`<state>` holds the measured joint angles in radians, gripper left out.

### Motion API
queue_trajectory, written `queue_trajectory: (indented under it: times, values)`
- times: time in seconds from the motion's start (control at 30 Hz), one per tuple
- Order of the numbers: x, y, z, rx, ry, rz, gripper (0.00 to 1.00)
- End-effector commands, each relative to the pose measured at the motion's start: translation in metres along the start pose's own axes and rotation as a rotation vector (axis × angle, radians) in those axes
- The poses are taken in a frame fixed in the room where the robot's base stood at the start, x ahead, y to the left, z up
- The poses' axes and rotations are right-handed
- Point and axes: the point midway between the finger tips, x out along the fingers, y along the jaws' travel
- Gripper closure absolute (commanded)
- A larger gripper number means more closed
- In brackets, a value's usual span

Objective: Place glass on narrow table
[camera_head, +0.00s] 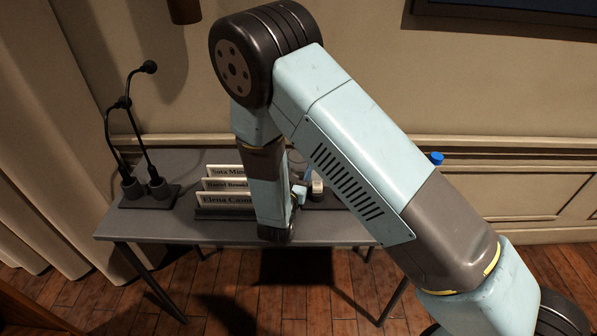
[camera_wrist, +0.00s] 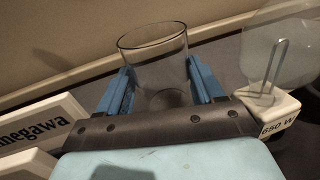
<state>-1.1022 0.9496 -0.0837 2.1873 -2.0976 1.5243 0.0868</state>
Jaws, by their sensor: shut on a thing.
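The clear glass (camera_wrist: 155,68) stands upright between the two blue fingers of my gripper (camera_wrist: 158,92) in the wrist view. My gripper is shut on it. In the head view my arm hides most of my gripper and the glass cannot be made out clearly. The narrow grey table (camera_head: 330,228) stands against the wall, and my gripper is over its middle part. I cannot tell whether the glass bottom touches the tabletop.
Name plates (camera_head: 225,185) in a rack stand left of my gripper. Two gooseneck microphones (camera_head: 146,188) stand at the table's left end. A clear bulb with a white base marked 650 W (camera_wrist: 278,112) is close on the right. The table's front strip is mostly bare.

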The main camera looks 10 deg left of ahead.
Motion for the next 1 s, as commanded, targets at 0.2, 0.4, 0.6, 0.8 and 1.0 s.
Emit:
queue_trajectory:
  times: [0.2,0.4,0.6,0.8,1.0]
  values:
    - [-0.005,-0.003,-0.013,-0.027,0.028,0.004,0.22]
    - [-0.006,-0.003,-0.013,-0.028,0.03,0.005,0.22]
    - [-0.006,-0.002,0.0,-0.025,0.03,0.006,0.22]
    - [-0.046,-0.001,0.0,-0.026,0.028,0.009,0.22]
    - [-0.084,-0.002,0.002,-0.023,0.026,0.008,0.22]
